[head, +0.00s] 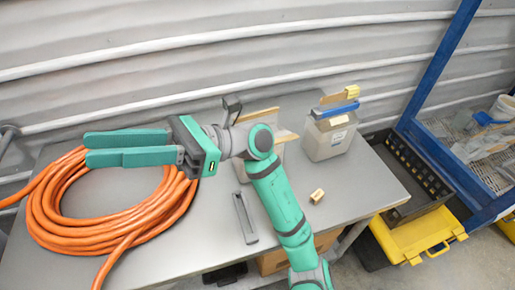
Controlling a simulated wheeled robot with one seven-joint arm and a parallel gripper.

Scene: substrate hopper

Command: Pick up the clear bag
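I cannot make out a clear bag with certainty. Some pale, see-through material (487,143) lies on the mesh deck of the blue rack at the right, but its shape is unclear. My gripper (87,149) is above the left part of the grey table, over the coil of orange hose, with its two green fingers pointing left. The fingers lie close together in this view, and whether a gap separates them is unclear. No object shows held at the fingertips. My gripper is far from the rack.
The grey table (222,222) bears an orange hose (60,225), a dark flat bar (244,217), a small tan block (317,196) and a whitish container (331,140). The blue rack (437,62), a black tray (412,170) and a yellow case (415,238) stand at the right.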

